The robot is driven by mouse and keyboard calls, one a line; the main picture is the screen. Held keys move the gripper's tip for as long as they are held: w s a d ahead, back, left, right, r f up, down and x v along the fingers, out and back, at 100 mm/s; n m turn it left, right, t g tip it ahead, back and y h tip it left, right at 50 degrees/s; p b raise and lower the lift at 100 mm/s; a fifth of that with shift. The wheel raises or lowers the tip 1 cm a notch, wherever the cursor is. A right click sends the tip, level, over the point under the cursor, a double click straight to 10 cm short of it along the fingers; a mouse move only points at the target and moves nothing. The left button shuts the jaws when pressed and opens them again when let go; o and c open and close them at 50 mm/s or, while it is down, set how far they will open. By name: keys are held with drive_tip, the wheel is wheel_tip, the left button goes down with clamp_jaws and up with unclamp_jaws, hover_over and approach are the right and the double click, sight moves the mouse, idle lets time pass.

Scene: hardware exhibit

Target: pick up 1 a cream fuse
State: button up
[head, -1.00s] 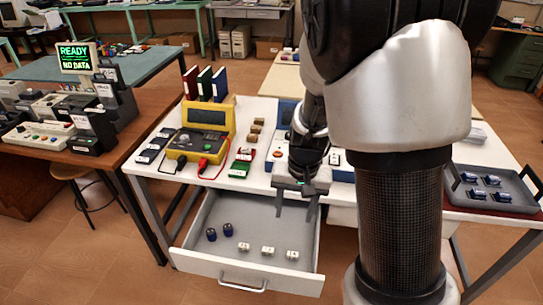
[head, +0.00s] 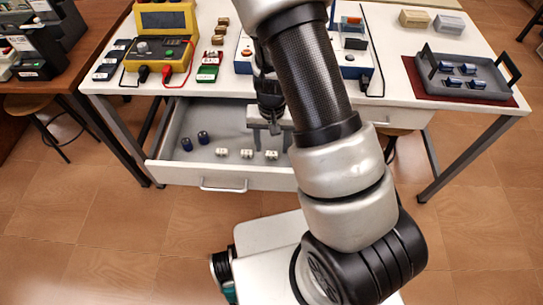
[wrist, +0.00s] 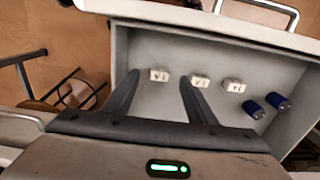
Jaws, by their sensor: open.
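Three small cream fuses lie in a row near the front of the open grey drawer (head: 215,200): a left one (head: 222,152), a middle one (head: 246,154) and a right one (head: 271,155). My gripper (head: 270,138) is open and empty, pointing down over the drawer, just behind the right fuse in the head view. In the wrist view, that fuse (wrist: 159,75) appears between my two fingertips (wrist: 160,80). The middle fuse (wrist: 200,81) is close by the right fingertip, and the other (wrist: 234,86) is farther right. The height above them is hard to tell.
The drawer's walls surround the fuses, with the white tabletop (head: 290,80) above and behind. A yellow meter (head: 165,35) and a grey tray (head: 462,85) with blue parts are on the table.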

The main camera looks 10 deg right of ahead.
sight(272, 155)
drive_tip(key=f, duration=0.1)
drive_tip(key=f+b, duration=0.1)
drive_tip(key=f, duration=0.3)
drive_tip(key=shift+w+f, duration=0.15)
drive_tip(key=shift+w, duration=0.1)
drive_tip(key=c, duration=1.1)
drive_tip(key=shift+c, duration=0.2)
